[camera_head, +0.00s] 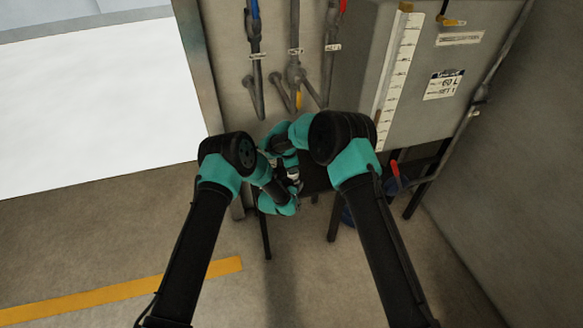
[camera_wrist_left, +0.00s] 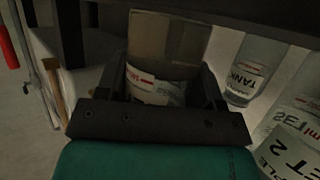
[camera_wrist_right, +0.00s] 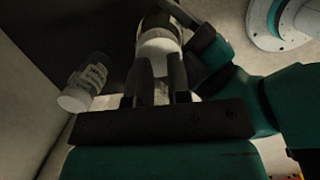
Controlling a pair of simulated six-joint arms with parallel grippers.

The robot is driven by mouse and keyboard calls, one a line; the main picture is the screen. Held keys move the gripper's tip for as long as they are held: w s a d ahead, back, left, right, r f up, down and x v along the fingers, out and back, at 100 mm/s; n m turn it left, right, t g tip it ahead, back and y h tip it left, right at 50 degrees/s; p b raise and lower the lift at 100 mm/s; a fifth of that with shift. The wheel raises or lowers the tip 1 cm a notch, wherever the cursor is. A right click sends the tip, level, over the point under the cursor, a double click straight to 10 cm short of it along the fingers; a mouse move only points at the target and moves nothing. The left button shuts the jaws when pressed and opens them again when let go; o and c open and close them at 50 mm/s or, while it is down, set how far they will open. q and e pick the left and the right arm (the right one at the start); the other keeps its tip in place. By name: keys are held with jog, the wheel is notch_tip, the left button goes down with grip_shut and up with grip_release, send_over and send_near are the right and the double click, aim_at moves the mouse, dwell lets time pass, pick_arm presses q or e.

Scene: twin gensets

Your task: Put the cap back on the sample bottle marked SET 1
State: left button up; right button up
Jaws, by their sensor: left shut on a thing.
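In the left wrist view my left gripper (camera_wrist_left: 165,92) is shut on a clear bottle (camera_wrist_left: 165,45) with a white label with red and blue print. I cannot read its set mark. In the right wrist view my right gripper (camera_wrist_right: 160,88) has its fingers apart on either side of a white, round thing (camera_wrist_right: 158,48), a cap or bottle top. Whether they touch it is unclear. In the head view both grippers meet close together over the small dark stand; the arms hide most of them, and a small white piece (camera_head: 293,173) shows between. No separate loose cap can be made out.
A white-ended bottle (camera_wrist_right: 85,88) shows left in the right wrist view. A grey tank (camera_head: 430,75) with a scale and pipes (camera_head: 296,65) stand close behind.

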pick_arm(q)
jog(key=shift+w, duration=0.1)
dwell(0.3)
